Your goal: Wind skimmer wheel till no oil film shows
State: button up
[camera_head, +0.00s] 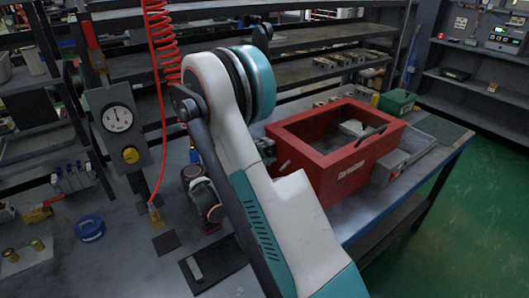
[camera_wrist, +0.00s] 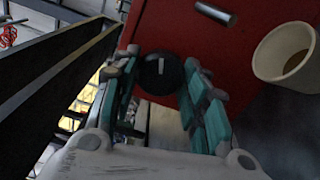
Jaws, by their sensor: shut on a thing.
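The red tank (camera_head: 345,170) stands open-topped on the bench, with a dark interior and a light grey piece inside. A round black knob with a pale mark, apparently the skimmer wheel (camera_wrist: 162,74), sits on the tank's red wall (camera_wrist: 195,45) in the wrist view. My gripper (camera_wrist: 163,85) has its teal fingers on either side of this knob, shut on it. In the head view my arm covers most of the gripper and the knob at the tank's left side. I cannot tell whether oil film shows in the tank.
A cream cup (camera_wrist: 285,52) and a short metal rod (camera_wrist: 213,13) are beside the wheel. A gauge panel (camera_head: 118,125) and red coiled hose (camera_head: 165,45) stand left of my arm. A green box (camera_head: 397,102) sits behind the tank. Shelves line the back.

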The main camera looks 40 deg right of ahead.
jog(key=shift+s+m, duration=0.1)
jog(key=shift+m, duration=7.9)
jog(key=shift+f+m, duration=0.1)
jog(key=shift+m, duration=0.2)
jog(key=o, duration=1.1)
jog(key=shift+c, duration=0.2)
jog(key=a, duration=1.2)
jog(key=shift+w, duration=0.4)
